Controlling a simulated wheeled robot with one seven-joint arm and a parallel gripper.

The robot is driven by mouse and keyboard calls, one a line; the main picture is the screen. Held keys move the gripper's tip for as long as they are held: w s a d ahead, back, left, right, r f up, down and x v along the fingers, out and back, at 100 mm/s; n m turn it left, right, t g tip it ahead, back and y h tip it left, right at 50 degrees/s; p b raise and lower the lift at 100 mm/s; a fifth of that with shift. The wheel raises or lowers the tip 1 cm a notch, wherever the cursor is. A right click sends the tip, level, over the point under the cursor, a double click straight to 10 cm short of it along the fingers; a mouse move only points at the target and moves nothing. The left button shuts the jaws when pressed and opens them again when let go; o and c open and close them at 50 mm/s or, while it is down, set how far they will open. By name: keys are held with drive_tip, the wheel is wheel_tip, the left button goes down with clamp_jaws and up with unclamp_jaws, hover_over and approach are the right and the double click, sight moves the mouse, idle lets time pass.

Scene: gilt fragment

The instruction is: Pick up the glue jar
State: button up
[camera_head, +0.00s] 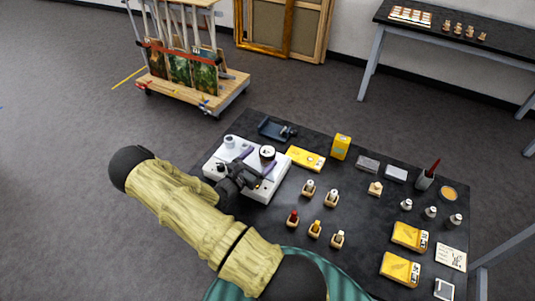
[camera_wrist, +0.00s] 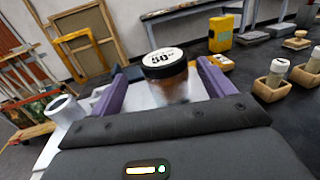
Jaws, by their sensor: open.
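The jar (camera_head: 267,153), which I take for the glue jar, has a dark lid with a pale labelled top and a clear brownish body. It stands on a white board at the table's left end. In the wrist view the jar (camera_wrist: 168,75) appears between the two purple fingers of my gripper (camera_wrist: 160,80), with a gap on each side. My gripper (camera_head: 257,162) is open in the head view, low over the board and beside the jar. The jar's lower part is partly hidden by the gripper body in the wrist view.
A white cup-like piece (camera_wrist: 62,108) stands left of my gripper. Behind the board are a dark tray (camera_head: 277,129) and a yellow packet (camera_head: 306,158). A yellow box (camera_head: 341,147) stands upright to the right. Small bottles in wooden holders (camera_head: 331,198) stand nearer the table's middle.

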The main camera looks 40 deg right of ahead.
sight(271, 150)
drive_tip(key=shift+d, duration=0.25)
drive_tip(key=shift+d, duration=0.1)
drive_tip(key=p+x, duration=0.1)
drive_tip(key=x, duration=0.2)
drive_tip(key=p+x, duration=0.1)
drive_tip(key=shift+s+d+r+p, duration=0.15)
drive_tip(key=shift+s+d+p, duration=0.1)
drive_tip(key=shift+p, duration=0.05)
drive_tip(key=shift+w+d, duration=0.1)
drive_tip(key=shift+d, duration=0.25)
drive_tip(key=shift+c, duration=0.4)
drive_tip(key=c, duration=1.2)
wheel_tip(271, 150, up, 10)
drive_tip(key=shift+f+b, duration=0.1)
drive_tip(key=shift+b, duration=1)
